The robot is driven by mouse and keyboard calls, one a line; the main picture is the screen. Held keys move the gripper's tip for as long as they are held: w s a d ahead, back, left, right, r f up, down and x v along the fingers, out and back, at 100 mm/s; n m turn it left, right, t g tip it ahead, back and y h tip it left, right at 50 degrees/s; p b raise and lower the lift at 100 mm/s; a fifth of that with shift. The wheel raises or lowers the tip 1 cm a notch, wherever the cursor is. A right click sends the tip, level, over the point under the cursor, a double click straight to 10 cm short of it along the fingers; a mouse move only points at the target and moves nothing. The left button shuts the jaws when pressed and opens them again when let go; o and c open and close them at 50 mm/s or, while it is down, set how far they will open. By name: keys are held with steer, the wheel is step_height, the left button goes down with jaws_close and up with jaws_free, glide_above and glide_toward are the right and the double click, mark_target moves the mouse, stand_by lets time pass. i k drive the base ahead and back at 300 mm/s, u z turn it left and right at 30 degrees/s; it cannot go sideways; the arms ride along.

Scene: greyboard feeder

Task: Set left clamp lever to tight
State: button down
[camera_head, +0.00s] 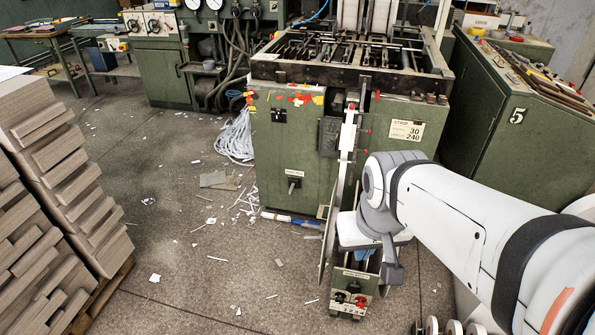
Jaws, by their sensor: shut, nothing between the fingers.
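My white arm reaches in from the right and bends down at a grey joint in front of the green machine. My gripper (394,278) appears as the dark grey end below my wrist, partly hidden; it is shut and empty. It is close to a small green control box (350,291) with red and black knobs, though I cannot tell whether they touch. A black handle (293,187) sits under a small label on the machine's left front. I cannot tell which part is the left clamp lever, or read its setting.
The green machine (274,150) fills the centre, beside a thin upright plate (333,215). Stacked grey boards (45,190) stand on a pallet at left. Another green cabinet (480,120) is at right. Paper scraps litter the floor (180,240), which is otherwise open at centre left.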

mark_target(321, 236)
steer(key=i, duration=0.1)
steer(key=u, duration=1.05)
steer(key=k, duration=1.5)
steer(key=z, duration=0.95)
steer(key=i, duration=1.05)
steer(key=z, duration=0.05)
